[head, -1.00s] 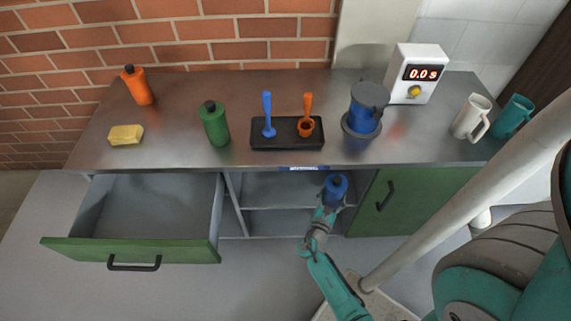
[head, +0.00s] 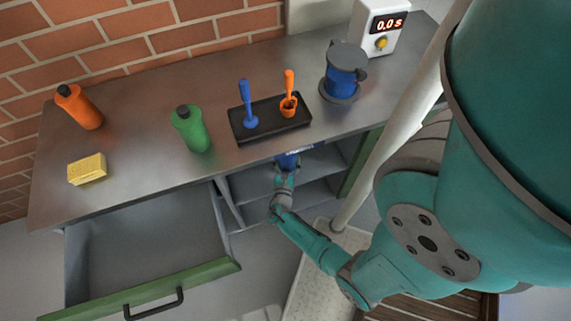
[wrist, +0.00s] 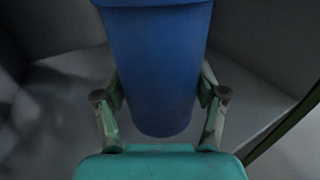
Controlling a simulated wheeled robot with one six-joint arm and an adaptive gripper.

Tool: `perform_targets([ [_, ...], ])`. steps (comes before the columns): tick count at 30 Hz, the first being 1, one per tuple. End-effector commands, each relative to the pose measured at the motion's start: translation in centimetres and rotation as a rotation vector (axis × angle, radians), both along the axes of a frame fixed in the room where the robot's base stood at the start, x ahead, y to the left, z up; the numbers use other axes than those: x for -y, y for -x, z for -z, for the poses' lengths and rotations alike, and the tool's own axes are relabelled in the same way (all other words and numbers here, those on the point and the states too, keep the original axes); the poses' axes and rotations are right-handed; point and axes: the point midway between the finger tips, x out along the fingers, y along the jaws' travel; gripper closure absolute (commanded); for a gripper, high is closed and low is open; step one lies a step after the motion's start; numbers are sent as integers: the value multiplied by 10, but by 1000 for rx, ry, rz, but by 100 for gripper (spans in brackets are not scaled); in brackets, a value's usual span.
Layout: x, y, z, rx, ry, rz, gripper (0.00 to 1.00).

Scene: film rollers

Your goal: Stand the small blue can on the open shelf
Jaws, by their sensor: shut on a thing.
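The small blue can (head: 288,160) is in my gripper (head: 286,172), at the mouth of the open shelf (head: 312,164) under the counter. The counter edge hides the can's top in the head view. In the wrist view the blue can (wrist: 157,70) stands between the two fingers of my gripper (wrist: 160,95), which are shut on it. It looks upright. Grey shelf walls surround it there. I cannot tell whether the can's base touches the shelf board.
The open drawer (head: 181,268) juts out left of the shelf. A green door (head: 360,165) is on its right. On the counter stand a green bottle (head: 190,130), an orange bottle (head: 78,107), a sponge (head: 87,169), a black tray (head: 270,131) and a blue canister (head: 342,80).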

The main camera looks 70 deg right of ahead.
Motion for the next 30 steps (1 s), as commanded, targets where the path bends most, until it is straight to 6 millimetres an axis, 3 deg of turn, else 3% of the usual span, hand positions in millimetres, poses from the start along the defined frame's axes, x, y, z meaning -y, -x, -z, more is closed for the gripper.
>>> perform_targets([
  [18,1,-1,45,0,1,0,86],
  [30,0,-1,48,2,1,0,86],
])
